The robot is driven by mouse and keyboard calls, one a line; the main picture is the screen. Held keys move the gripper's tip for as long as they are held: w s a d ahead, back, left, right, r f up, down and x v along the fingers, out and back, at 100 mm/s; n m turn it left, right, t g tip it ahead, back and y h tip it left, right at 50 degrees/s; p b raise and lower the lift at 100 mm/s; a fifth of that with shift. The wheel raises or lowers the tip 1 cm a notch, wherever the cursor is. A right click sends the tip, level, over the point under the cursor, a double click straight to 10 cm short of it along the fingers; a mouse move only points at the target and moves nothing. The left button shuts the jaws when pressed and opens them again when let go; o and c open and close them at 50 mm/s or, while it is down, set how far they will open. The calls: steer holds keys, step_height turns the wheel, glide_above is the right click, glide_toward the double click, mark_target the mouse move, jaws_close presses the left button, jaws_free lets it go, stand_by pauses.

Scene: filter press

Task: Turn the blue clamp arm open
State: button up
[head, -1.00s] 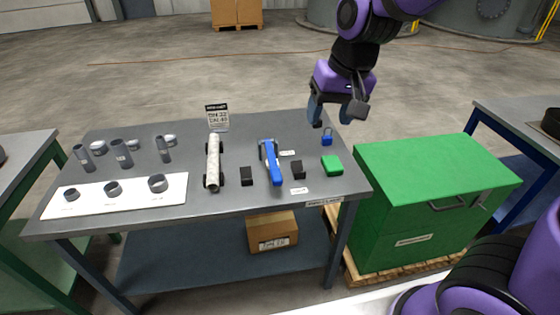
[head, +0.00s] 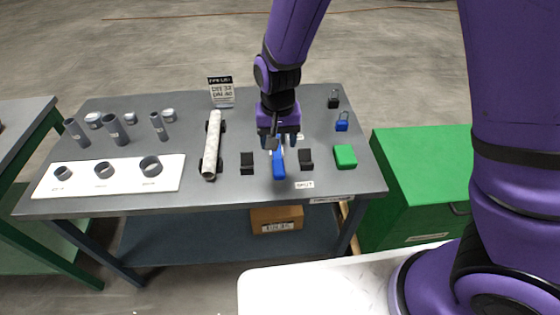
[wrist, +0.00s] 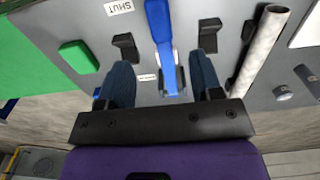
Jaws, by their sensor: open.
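The blue clamp arm (head: 279,164) lies on the grey table between two black blocks, its free end toward the table's front edge. It also shows at the top middle of the wrist view (wrist: 159,30), with its grey pivot end nearer my gripper. My gripper (head: 274,142) is over the rear part of the clamp arm and hides its pivot end in the head view. In the wrist view my gripper (wrist: 162,82) is open, with one blue-grey finger on each side of the clamp arm's line. I cannot tell whether the fingers touch it.
Black blocks (head: 247,163) (head: 306,160) flank the clamp arm. A "SHUT" label (head: 304,185) lies at front right. A green block (head: 345,156) and blue padlock (head: 342,121) are to the right, a pale cylinder (head: 212,146) to the left.

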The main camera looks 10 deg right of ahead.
mark_target(278, 166)
step_height(278, 166, down, 10)
steer(key=shift+r, duration=0.1)
stand_by(0.4)
steer(key=shift+c, duration=0.4)
jaws_close()
